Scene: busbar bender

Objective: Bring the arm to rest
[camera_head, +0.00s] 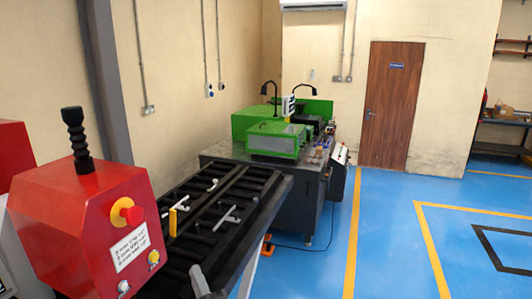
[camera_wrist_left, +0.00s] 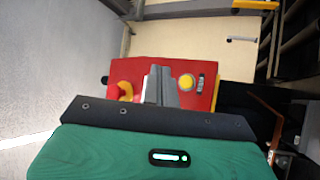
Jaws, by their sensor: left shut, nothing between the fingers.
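My left gripper (camera_head: 200,282) shows only as a small grey tip at the bottom edge of the head view, just right of the red control box (camera_head: 88,225). In the left wrist view its grey fingers (camera_wrist_left: 160,86) are together and empty, in front of the red box (camera_wrist_left: 210,68). I cannot tell whether the fingers touch the box. The rest of the left arm is hidden or out of frame in the head view. My right gripper is in neither view.
The box carries a red emergency button (camera_head: 131,211) on yellow and a black ribbed stalk (camera_head: 76,138). A black slatted conveyor bed (camera_head: 240,205) runs beside it to a green machine (camera_head: 275,138). The blue floor (camera_head: 390,240) at right is clear.

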